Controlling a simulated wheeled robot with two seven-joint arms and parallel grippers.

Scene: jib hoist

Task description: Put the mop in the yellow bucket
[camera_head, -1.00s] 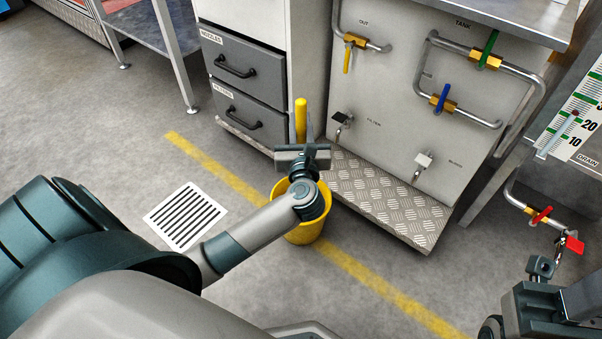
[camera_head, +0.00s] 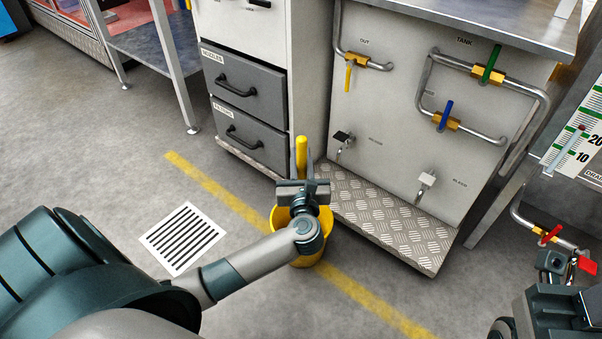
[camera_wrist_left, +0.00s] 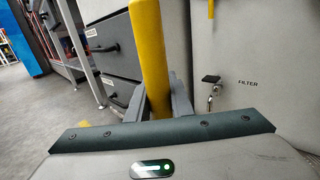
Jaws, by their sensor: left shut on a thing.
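The yellow bucket (camera_head: 309,256) stands on the floor in the head view, beside the checker-plate step and on the yellow floor line. My left gripper (camera_head: 302,176) is over the bucket and hides part of its opening. It is shut on the mop's yellow handle (camera_head: 301,152), which stands about upright and also fills the middle of the left wrist view (camera_wrist_left: 149,55). The mop's lower end is hidden behind my gripper and wrist, so I cannot tell how deep it sits in the bucket. My right gripper (camera_head: 553,265) shows only partly at the lower right; its fingers are not clear.
A grey drawer cabinet (camera_head: 246,90) and a panel with pipes and valves (camera_head: 400,120) stand just behind the bucket. The checker-plate step (camera_head: 390,222) juts out at their foot. Open floor lies at the far left.

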